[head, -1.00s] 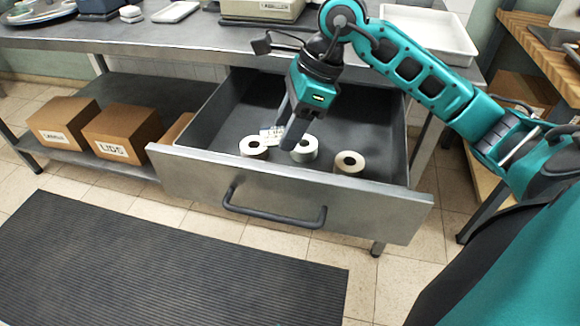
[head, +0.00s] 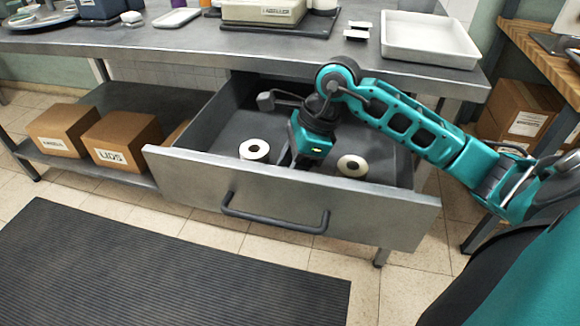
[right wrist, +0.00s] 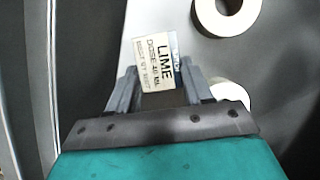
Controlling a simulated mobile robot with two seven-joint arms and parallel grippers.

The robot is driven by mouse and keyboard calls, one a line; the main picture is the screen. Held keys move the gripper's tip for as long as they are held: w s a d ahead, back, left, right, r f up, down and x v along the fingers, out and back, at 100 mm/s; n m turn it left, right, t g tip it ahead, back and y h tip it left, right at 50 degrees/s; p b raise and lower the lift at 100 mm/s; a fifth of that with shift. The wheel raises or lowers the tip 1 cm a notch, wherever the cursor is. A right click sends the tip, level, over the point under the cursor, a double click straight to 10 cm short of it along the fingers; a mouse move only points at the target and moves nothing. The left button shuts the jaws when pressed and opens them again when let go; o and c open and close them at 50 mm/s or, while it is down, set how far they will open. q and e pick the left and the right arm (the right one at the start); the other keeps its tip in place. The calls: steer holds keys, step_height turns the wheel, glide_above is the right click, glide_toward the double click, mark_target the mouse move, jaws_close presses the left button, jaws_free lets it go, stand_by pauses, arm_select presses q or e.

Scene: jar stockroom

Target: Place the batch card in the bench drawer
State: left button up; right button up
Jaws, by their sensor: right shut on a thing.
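The batch card (right wrist: 157,62), a small pale card reading "LIME", is between the fingers of my right gripper (right wrist: 158,88) in the right wrist view. That gripper is shut on it. In the head view my right gripper (head: 298,163) reaches down inside the open bench drawer (head: 285,202), and its fingertips and the card are hidden. I cannot tell whether the card touches the drawer floor. My left gripper is not in view.
White rolls lie in the drawer, one left of the gripper (head: 254,150) and one right of it (head: 352,166). A roll (right wrist: 232,95) is close beside the right finger in the wrist view. A white tray (head: 430,42) stands on the bench (head: 200,40) above.

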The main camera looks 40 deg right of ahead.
steer(key=o, duration=0.8)
steer(key=shift+f, duration=0.1)
steer(key=shift+c, duration=0.2)
steer(key=shift+r, duration=0.25)
arm_select(q)
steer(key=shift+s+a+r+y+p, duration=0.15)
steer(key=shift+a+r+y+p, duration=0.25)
steer(key=shift+p, duration=1)
arm_select(e)
steer(key=v, duration=1.2)
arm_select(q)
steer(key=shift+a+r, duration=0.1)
